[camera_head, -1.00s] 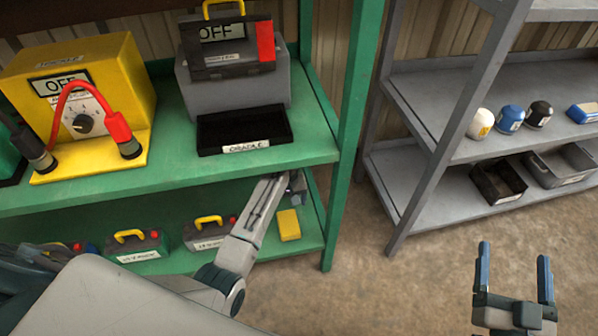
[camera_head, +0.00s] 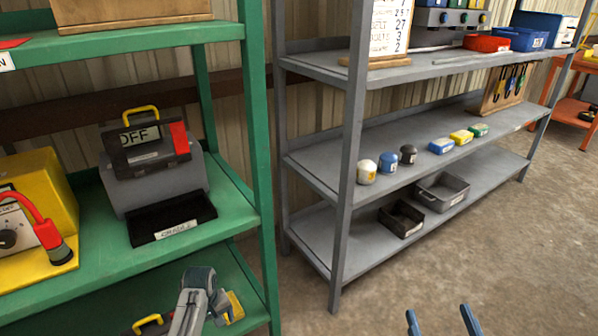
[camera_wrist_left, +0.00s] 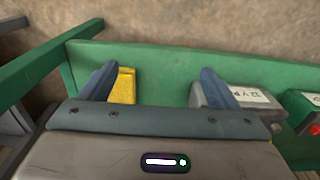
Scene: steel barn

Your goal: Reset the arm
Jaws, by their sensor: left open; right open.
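My left arm shows in the head view at the green rack's lower shelf (camera_head: 240,280), next to a yellow block (camera_head: 235,305); its fingers are hidden there. The yellow block (camera_wrist_left: 124,86) is just beside the left finger, and a grey labelled box (camera_wrist_left: 237,97) is partly behind the right finger. I cannot tell whether they touch. My right gripper (camera_head: 441,321) shows only two blue fingertips at the bottom edge of the head view, apart and empty, over the floor.
The green rack holds a yellow device (camera_head: 40,205), a grey unit marked OFF (camera_head: 150,155) and a black tray (camera_head: 172,218). A grey rack (camera_head: 320,160) stands to the right with jars, small boxes and two bins. The concrete floor (camera_head: 500,245) in front is clear.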

